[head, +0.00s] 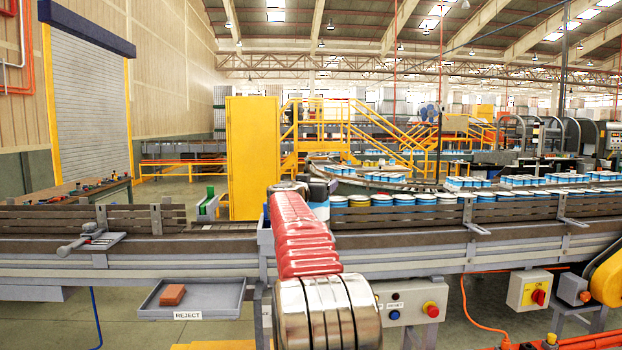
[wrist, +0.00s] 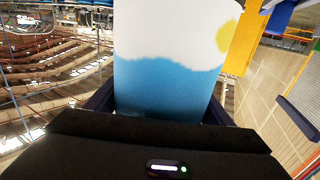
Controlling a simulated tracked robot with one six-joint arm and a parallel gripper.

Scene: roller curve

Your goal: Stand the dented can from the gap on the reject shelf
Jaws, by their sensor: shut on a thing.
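My gripper (wrist: 158,108) is shut on a can (wrist: 165,65) that fills the middle of the wrist view. The can is white above and blue below, with a yellow spot at its right; its top is cut off by the picture edge. I cannot make out a dent on the side that shows. In the head view my red arm reaches forward over the conveyor and hides most of the gripper and the can. The reject shelf (head: 222,297) is a grey tray at the lower left, labelled REJECT, with a reddish-brown block (head: 172,294) on it.
A row of blue and white cans (head: 400,200) stands on the conveyor behind a slatted rail (head: 530,209), right of my arm. A clamp-like tool (head: 88,238) sits on the near rail at left. A yellow cabinet (head: 252,155) stands behind. A control box (head: 408,305) is right of my arm.

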